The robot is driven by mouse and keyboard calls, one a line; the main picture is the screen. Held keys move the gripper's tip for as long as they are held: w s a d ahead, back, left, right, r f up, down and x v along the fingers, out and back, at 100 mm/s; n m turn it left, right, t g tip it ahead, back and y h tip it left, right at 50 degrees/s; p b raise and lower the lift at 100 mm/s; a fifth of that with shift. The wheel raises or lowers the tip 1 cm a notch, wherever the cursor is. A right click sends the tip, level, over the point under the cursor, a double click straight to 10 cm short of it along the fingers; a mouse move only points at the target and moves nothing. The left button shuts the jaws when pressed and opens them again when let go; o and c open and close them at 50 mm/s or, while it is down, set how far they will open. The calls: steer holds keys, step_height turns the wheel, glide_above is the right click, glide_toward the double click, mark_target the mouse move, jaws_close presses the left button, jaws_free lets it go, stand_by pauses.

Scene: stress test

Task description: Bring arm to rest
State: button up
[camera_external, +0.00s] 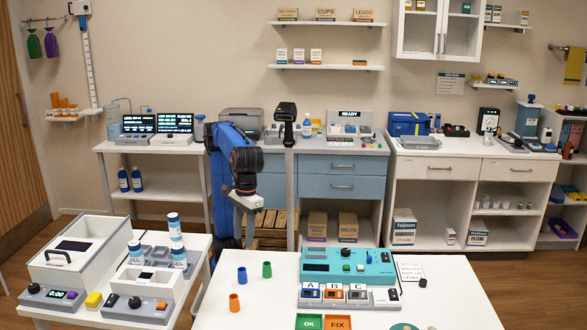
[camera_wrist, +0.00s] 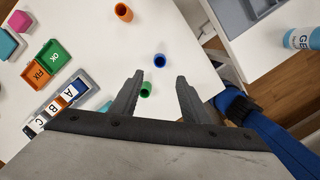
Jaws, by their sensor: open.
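My gripper (camera_wrist: 158,80) is open and empty in the wrist view, its two dark fingers apart above the white table (camera_wrist: 130,60). In the external view my blue arm stands behind the table, with my gripper (camera_external: 248,203) pointing down above its far left edge. A blue cup (camera_wrist: 159,60) lies in the view just beyond the fingertips, and a green cup (camera_wrist: 146,89) shows beside the left finger. An orange cup (camera_wrist: 123,12) is farther off. The fingers appear apart from all three cups.
A teal device (camera_external: 347,265) and an A-B-C block (camera_external: 347,295) stand on the white table, with OK (camera_external: 309,322) and FIX (camera_external: 338,322) trays in front. The table's right side is mostly clear.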

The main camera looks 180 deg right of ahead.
steer(key=s+d+f+m+t, duration=0.2)
steer(key=s+d+f+m, duration=0.1)
steer(key=s+d+m, duration=0.7)
steer(key=s+d+f+m+t, duration=0.1)
steer(key=s+d+f+m, duration=0.2)
steer(key=s+d+m, duration=0.75)
steer(key=s+f+m, duration=0.3)
steer(key=f, duration=0.5)
steer(key=s+f+m+y, duration=0.1)
steer(key=s+f+m, duration=0.2)
steer(key=f, duration=0.5)
steer(key=shift+s+a+f+t, duration=0.15)
steer(key=shift+a+f+t, duration=0.2)
steer(key=shift+a+t, duration=0.05)
steer(key=shift+m, duration=0.25)
